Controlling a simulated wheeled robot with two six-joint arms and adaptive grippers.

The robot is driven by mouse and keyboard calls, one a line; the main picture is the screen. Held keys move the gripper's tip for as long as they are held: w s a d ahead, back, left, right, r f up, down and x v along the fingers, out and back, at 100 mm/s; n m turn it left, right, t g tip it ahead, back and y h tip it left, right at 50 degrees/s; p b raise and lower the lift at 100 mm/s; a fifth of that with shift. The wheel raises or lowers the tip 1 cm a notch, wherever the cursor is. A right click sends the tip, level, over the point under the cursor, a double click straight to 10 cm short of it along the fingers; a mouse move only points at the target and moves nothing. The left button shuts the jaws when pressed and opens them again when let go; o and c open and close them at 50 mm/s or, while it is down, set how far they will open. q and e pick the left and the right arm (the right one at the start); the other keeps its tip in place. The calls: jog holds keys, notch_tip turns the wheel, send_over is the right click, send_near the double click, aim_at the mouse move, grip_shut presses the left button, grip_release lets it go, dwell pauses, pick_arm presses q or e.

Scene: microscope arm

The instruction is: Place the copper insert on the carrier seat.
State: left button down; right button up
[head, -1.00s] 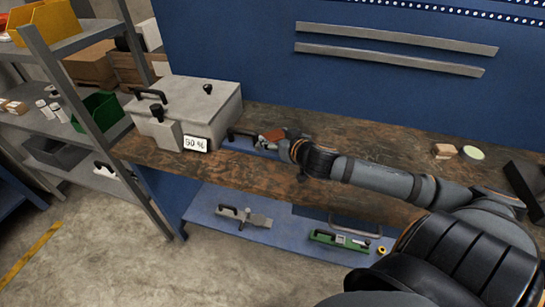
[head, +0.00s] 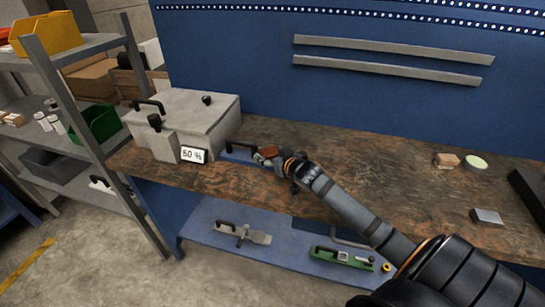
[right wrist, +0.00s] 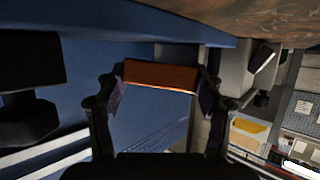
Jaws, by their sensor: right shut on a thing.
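The copper insert (head: 269,151) is an orange-brown block at the tip of my right gripper (head: 266,157), next to the grey box on the bench. In the right wrist view the insert (right wrist: 160,76) spans between the two fingers of my right gripper (right wrist: 160,92), which are shut on it. A blue plate with a black handle (head: 240,146) lies between the grey box and the gripper; it looks like the carrier. The blue surface (right wrist: 155,125) fills much of the right wrist view behind the insert. I cannot make out the seat or any contact with it. My left gripper is not in view.
The grey box (head: 195,110) with a "50 %" sign (head: 193,155) stands left of the gripper. A wooden block (head: 446,160), a pale green disc (head: 474,161) and a grey block (head: 487,217) lie at the right. The middle of the bench (head: 370,150) is clear.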

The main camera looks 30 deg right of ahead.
jog(key=o, duration=1.4)
jog(key=shift+s+d+f, duration=0.15)
jog(key=shift+d+f, duration=0.05)
jog(key=shift+f, duration=0.6)
jog(key=shift+c, duration=0.2)
jog(key=o, duration=0.4)
jog(key=shift+w+d, duration=0.1)
jog(key=shift+w, duration=0.1)
jog(key=shift+c, duration=0.2)
jog(key=shift+r, duration=0.1)
jog(key=shift+r, duration=0.1)
